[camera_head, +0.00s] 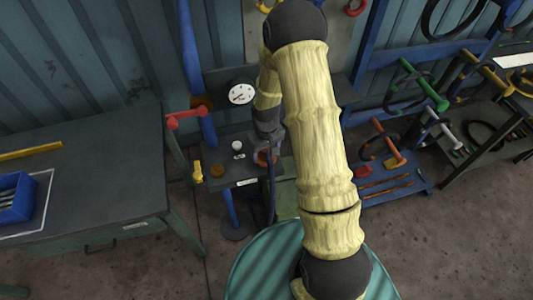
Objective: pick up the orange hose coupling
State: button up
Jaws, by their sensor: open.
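My arm reaches away across the middle of the view, and my gripper (267,150) is low over the right part of a small dark stand (247,180). The jaws are open. An orange-red piece (262,158), which looks like the hose coupling, shows at the fingers. It is partly covered by the gripper, and I cannot tell whether the fingers touch it. A smaller brownish-orange piece (217,170) sits at the stand's left part.
A white-faced gauge (242,94) and a blue post (190,60) stand behind. Small knobs (238,147) stand left of my gripper. A red handle (185,117) and yellow valve (198,172) stick out left. A dark workbench (90,180) is at left, tool racks (400,185) at right.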

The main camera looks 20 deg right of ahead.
jog(key=c, duration=1.2)
jog(key=shift+r, duration=0.15)
notch_tip(320, 180, up, 10)
jog(key=shift+f+b, duration=0.1)
jog(key=shift+b, duration=1.05)
